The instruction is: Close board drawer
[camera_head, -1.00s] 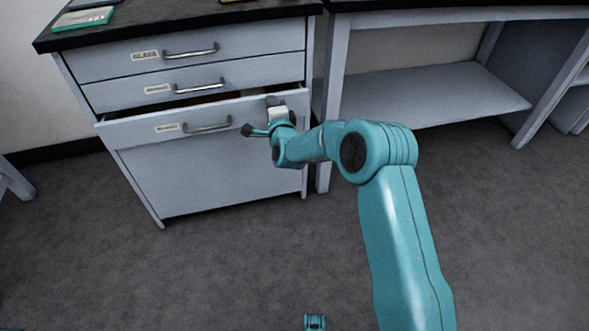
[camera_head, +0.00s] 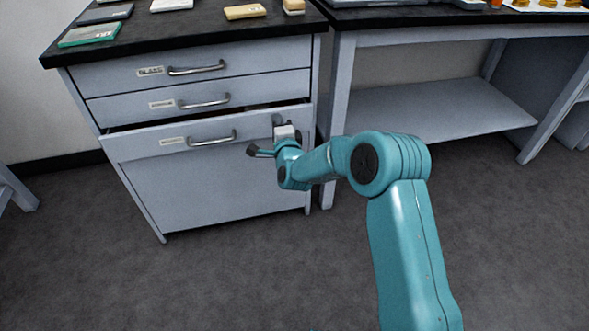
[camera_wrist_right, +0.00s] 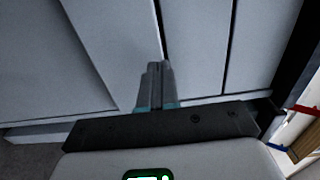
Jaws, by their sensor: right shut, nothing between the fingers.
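The board drawer (camera_head: 168,142) is the third drawer down in the grey cabinet, with a small label and a metal handle (camera_head: 213,140). It stands slightly out, with a dark gap along its top edge. My right gripper (camera_head: 279,121) is at the right end of the drawer front, to the right of the handle. In the right wrist view its fingers (camera_wrist_right: 157,72) are together and empty, pointing at the grey drawer front (camera_wrist_right: 115,45). Whether the fingertips touch it is hard to tell. My left gripper is not in view.
Two upper drawers (camera_head: 245,67) are shut. The dark cabinet top (camera_head: 200,36) carries a green book (camera_head: 90,34), a tan block (camera_head: 245,12) and other flat items. A desk with a low shelf (camera_head: 430,105) stands on the right. The floor in front is clear.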

